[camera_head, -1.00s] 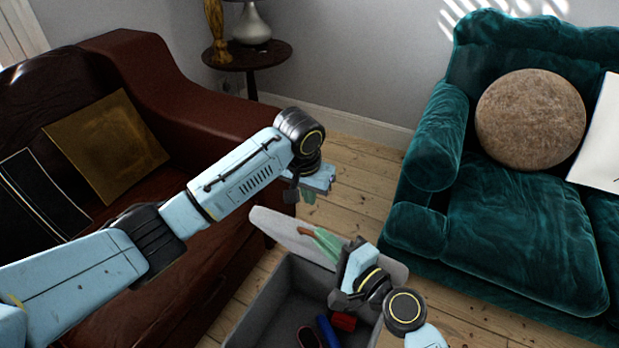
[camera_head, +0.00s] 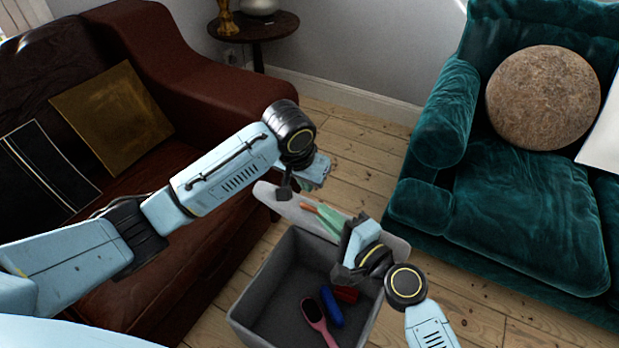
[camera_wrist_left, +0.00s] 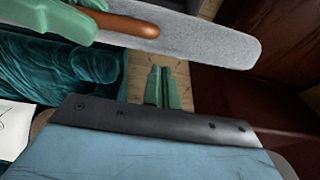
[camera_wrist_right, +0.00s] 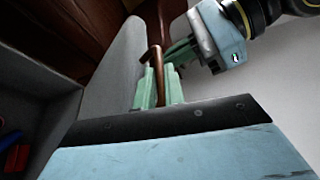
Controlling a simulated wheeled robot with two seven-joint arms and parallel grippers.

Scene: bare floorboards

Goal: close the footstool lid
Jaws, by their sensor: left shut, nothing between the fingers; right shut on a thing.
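The grey footstool (camera_head: 268,272) stands open on the floorboards in the head view. Its lid (camera_head: 270,195) is raised along the far side, tilted. A brown handle (camera_wrist_right: 157,62) is on the lid; it also shows in the left wrist view (camera_wrist_left: 128,25). My right gripper (camera_wrist_right: 160,85) has its green fingers shut on this handle. My left gripper (camera_wrist_left: 163,75) is shut and empty, close to the lid's left end; in the head view its fingertips are hard to make out. Part of the lid is hidden behind the right gripper.
Inside the footstool lie a pink brush (camera_head: 316,315), a blue item (camera_head: 331,306) and a red item (camera_head: 345,294). A brown leather sofa (camera_head: 190,85) stands at left, a teal sofa (camera_head: 505,220) at right. Bare floor (camera_head: 365,145) lies between them.

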